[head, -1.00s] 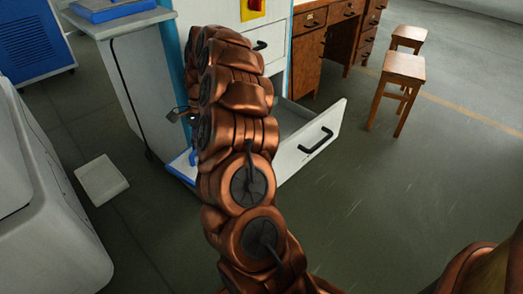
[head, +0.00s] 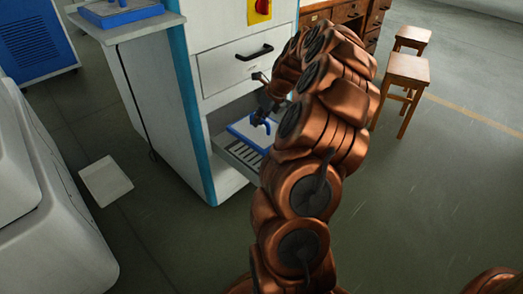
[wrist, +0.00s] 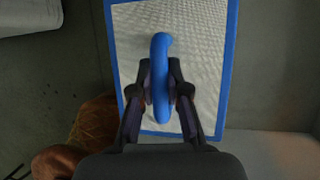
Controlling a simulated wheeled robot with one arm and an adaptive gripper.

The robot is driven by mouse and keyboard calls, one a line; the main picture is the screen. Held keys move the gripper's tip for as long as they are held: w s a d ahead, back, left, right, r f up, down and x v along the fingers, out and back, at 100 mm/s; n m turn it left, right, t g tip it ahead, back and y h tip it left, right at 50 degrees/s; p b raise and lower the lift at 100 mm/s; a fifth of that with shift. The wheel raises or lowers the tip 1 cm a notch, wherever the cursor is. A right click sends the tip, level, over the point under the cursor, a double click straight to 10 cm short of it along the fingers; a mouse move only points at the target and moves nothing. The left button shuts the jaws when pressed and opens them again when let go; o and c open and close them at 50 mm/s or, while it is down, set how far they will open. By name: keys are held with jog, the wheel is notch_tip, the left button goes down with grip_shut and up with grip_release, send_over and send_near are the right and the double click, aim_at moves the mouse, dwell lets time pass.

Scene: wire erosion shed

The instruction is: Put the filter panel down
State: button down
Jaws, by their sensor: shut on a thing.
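The filter panel (wrist: 200,35) is a white quilted sheet in a blue frame with a blue loop handle (wrist: 160,75). My gripper (wrist: 160,92) is shut on that handle from both sides. In the head view the panel (head: 240,130) appears at the open lower drawer of the white cabinet, above a slotted strip (head: 240,153). My gripper (head: 265,112) is at its handle, partly hidden by my arm. I cannot tell whether the panel touches anything beneath it.
The white cabinet (head: 235,75) has a closed drawer above the open one. A shelf with a blue-framed item (head: 120,12) stands at upper left. A white flat piece (head: 106,181) lies on the floor. Wooden stools (head: 405,75) stand at right.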

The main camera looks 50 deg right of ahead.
aim_at(273, 132)
notch_tip(273, 132, down, 10)
jog(key=b, duration=0.3)
jog(key=shift+r, duration=0.1)
jog(key=c, duration=1.2)
grip_release()
jog(key=shift+o, duration=0.2)
jog(key=p+v, duration=0.3)
jog(key=v, duration=0.9)
